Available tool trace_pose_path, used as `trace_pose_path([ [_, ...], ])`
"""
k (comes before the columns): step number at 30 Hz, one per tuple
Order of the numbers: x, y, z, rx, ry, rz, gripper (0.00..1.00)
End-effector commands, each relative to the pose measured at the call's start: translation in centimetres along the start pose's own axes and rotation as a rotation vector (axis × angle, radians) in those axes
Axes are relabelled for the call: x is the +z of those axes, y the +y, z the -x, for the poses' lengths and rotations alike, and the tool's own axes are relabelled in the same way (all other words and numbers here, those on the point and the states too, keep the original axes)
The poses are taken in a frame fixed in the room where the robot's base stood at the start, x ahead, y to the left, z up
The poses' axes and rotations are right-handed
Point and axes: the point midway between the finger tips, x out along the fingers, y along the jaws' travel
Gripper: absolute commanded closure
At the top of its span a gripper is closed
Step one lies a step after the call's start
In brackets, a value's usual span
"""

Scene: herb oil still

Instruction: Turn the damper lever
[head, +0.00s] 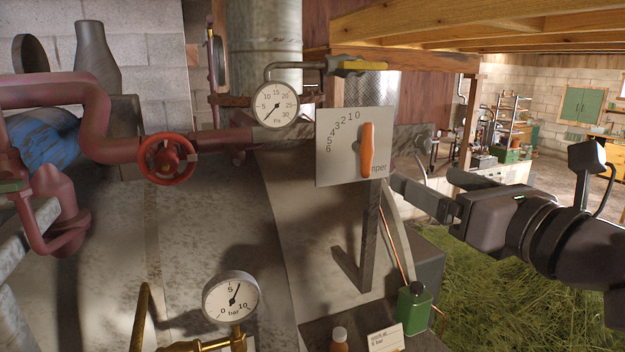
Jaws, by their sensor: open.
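My gripper (398,198) is to the right of the plate and a little below the lever, pointing left. Its jaws are open and appear empty. It looks apart from the lever, though the depth between them is hard to tell.
A red valve wheel (167,159) sits on a pipe at left. Two gauges, an upper one (275,105) and a lower one (231,297), stand nearby. A yellow-handled valve (360,67) is above the plate. A green bottle (413,308) stands below. Cut grass (510,295) lies at right.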

Motion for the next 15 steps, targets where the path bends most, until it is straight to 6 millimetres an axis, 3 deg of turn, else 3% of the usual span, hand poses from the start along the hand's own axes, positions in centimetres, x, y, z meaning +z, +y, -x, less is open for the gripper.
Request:
trace_pose_path([
  [5, 0.0, 0.0, 0.0, 0.0, 0.0, 0.0, 0.17],
  [8, -1.0, 0.2, -0.1, 0.013, 0.011, 0.019, 0.32],
  [12, -9.4, 2.5, -0.6, 0.136, 0.12, 0.211, 0.57],
  [13, -10.8, 2.8, -0.6, 0.167, 0.144, 0.255, 0.57],
  [14, -10.7, 2.0, -0.7, 0.191, 0.151, 0.266, 0.57],
  [15, -5.4, -0.3, -0.5, 0.182, 0.103, 0.19, 0.57],
])
